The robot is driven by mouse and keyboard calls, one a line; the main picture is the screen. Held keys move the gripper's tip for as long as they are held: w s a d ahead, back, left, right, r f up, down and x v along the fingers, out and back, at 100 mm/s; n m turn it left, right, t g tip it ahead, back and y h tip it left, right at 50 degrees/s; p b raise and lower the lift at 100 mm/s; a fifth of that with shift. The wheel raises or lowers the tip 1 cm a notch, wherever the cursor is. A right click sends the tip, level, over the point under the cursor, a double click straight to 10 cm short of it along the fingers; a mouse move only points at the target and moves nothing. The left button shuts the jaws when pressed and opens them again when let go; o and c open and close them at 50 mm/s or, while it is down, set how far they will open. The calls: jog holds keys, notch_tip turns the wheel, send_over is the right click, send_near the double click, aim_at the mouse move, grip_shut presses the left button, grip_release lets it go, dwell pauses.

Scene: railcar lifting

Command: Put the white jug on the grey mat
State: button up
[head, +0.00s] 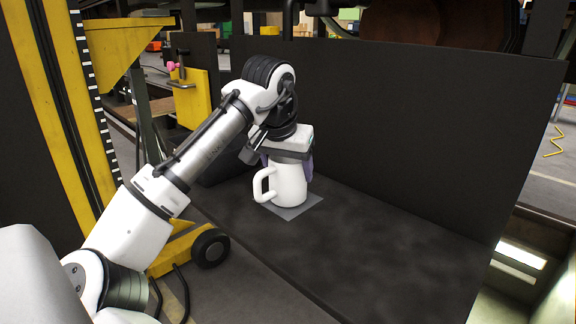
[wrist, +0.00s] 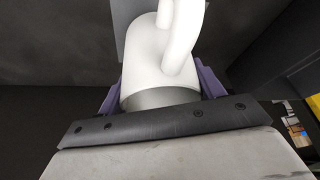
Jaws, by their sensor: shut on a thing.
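The white jug (head: 290,184) is upright at the grey mat (head: 311,207), its handle toward the left in the head view. Its base overlaps the mat in the picture; I cannot tell whether it touches the mat or hangs slightly above it. My gripper (head: 287,163) points down and is shut on the jug's upper part, with purple fingers on either side. In the wrist view the jug (wrist: 150,65) and its handle fill the middle, between the purple fingers of my gripper (wrist: 160,90). Part of the mat (wrist: 133,22) shows behind the jug there.
The dark bench top (head: 350,245) is clear in front and to the right. A tall black panel (head: 430,130) stands along its back. A yellow lifting frame (head: 120,45) with a black wheel (head: 210,248) is at the left.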

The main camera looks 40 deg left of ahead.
jog(key=shift+f, duration=0.1)
jog(key=shift+f, duration=0.15)
jog(key=o, duration=1)
jog(key=shift+o, duration=0.2)
jog(key=v, duration=1.2)
